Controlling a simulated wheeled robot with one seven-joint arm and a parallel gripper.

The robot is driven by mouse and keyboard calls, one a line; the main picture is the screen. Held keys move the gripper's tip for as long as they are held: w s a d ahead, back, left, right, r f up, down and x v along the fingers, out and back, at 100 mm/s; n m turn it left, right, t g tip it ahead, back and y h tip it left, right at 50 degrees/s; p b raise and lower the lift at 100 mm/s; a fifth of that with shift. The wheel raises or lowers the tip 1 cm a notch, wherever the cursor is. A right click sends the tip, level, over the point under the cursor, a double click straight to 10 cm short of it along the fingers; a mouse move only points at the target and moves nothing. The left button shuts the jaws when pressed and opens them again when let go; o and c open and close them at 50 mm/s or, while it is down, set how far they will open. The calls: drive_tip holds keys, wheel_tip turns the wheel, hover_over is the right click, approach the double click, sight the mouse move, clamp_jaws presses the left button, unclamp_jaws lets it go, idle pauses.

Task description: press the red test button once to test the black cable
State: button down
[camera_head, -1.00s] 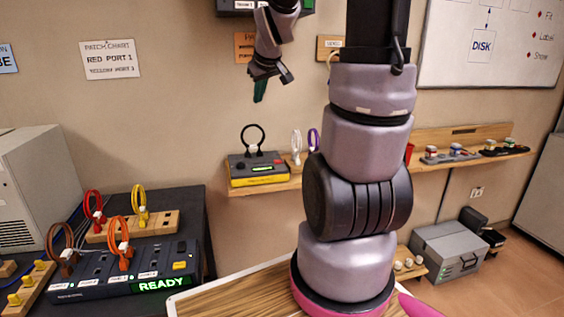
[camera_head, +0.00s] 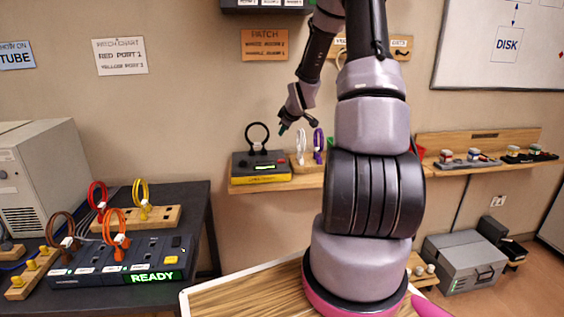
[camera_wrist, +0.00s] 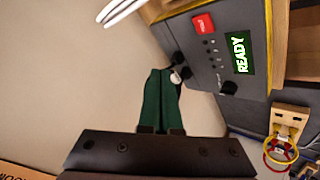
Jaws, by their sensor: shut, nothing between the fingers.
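The tester (camera_head: 245,162) is a dark box with a yellow base on the wall shelf. The black cable (camera_head: 258,127) stands as a loop on top of it, with a white tag. In the wrist view the tester (camera_wrist: 205,72) shows a red button (camera_wrist: 203,24) and a green screen (camera_wrist: 239,52) reading READY. My gripper (camera_head: 282,129), with green fingers, is shut and empty, above and near the tester's right part. In the wrist view my gripper (camera_wrist: 161,73) is beside the tester, apart from the red button. Its fingertips partly hide a white-tagged plug.
A white cable loop (camera_head: 301,147) and a purple one (camera_head: 318,146) stand right of the tester. A dark patch panel (camera_head: 100,265) with coloured cables sits on the left table. A wooden-topped surface (camera_head: 235,297) lies in front.

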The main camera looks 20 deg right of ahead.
sight(283, 162)
drive_tip(key=shift+f, duration=0.1)
drive_tip(key=shift+f, duration=4.3)
drive_tip(key=shift+f, duration=0.1)
drive_tip(key=shift+f, duration=0.3)
drive_tip(key=shift+f, duration=0.45)
drive_tip(key=shift+r, duration=0.9)
drive_tip(key=shift+r, duration=2.5)
